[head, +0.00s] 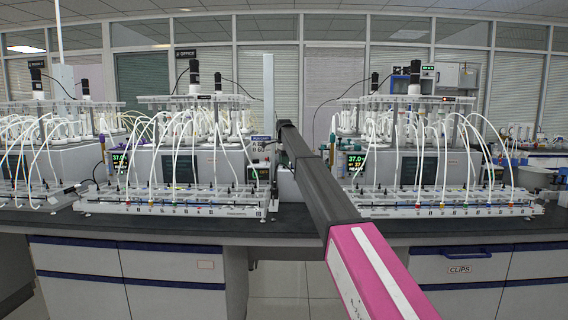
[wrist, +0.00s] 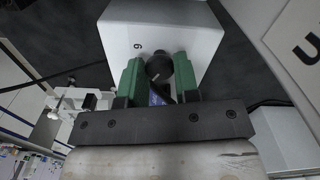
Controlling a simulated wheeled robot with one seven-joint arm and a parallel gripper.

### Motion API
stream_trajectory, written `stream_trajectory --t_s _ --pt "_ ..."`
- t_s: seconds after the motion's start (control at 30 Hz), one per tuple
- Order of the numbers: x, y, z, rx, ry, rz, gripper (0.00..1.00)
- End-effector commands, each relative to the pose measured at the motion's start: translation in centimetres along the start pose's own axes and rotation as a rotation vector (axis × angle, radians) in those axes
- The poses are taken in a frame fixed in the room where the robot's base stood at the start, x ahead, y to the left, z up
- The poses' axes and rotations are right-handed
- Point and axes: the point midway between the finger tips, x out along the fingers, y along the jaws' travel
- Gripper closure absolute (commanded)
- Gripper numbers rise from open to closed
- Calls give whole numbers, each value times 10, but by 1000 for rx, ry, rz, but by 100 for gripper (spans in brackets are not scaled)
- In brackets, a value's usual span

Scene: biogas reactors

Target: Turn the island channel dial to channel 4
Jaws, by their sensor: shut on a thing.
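The channel dial (wrist: 158,68) is a round black knob with a pale pointer line, on the face of a light grey box (wrist: 185,32) in the wrist view. A "6" or "9" is printed beside the dial, upper left of it. My gripper (wrist: 159,75) has green fingers on both sides of the dial and is shut on it. The other channel marks are hidden or too small to read. In the head view my arm reaches to the bench and the dial cannot be made out.
Reactor racks with white tubes stand left (head: 190,195) and right (head: 430,200) of my arm on the dark bench top (head: 290,226). In the wrist view a white panel (wrist: 290,45) with dark lettering is close on the right, and a dark cable runs at the left.

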Motion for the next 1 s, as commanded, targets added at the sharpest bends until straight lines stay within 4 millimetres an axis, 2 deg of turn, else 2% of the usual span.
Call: stream_trajectory --t_s 0.33,0.37,0.4,0.77,1.0 --pt "-1 -1 0 3 1 -2 94" --pt "-1 -1 0 2 1 -2 68" --pt "-1 -1 0 2 1 -2 60" --pt "-3 0 0 2 0 -1 60" --pt "-27 -1 0 2 1 -3 60"
